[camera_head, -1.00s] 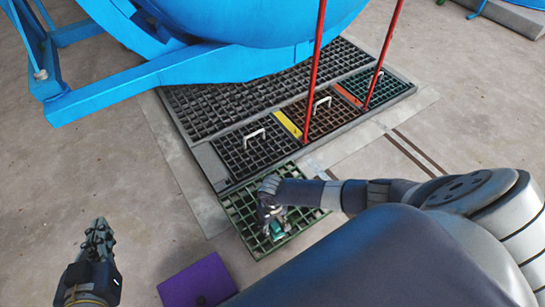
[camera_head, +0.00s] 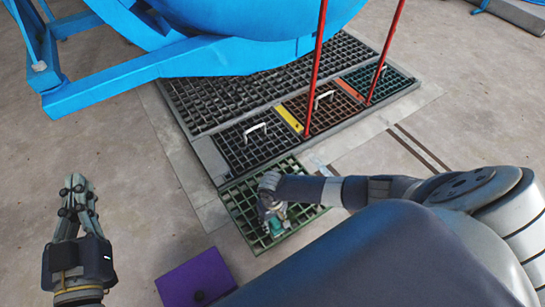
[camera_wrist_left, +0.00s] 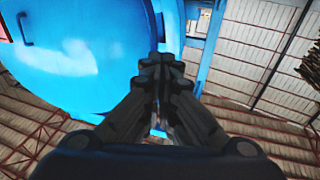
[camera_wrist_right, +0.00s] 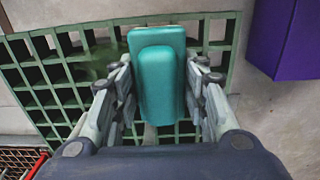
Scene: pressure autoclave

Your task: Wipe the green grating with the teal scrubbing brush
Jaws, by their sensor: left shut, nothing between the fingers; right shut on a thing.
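The green grating (camera_head: 240,205) lies on the floor in front of the dark floor grates. It fills much of the right wrist view (camera_wrist_right: 60,75), where a dull brownish-green smudge shows on its bars left of the brush. My right gripper (camera_head: 272,218) is shut on the teal scrubbing brush (camera_wrist_right: 157,75) and holds it over the grating's near part. The brush also shows in the head view (camera_head: 277,228), partly hidden by the gripper; I cannot tell whether it touches the bars. My left gripper (camera_head: 76,185) is shut and empty, raised left of the grating, pointing up.
A purple box (camera_head: 195,280) stands just in front of the grating. A large blue autoclave (camera_head: 240,50) on a blue frame is behind. Two red poles (camera_head: 317,60) rise from the handled floor grates (camera_head: 255,145). Bare concrete is free at left.

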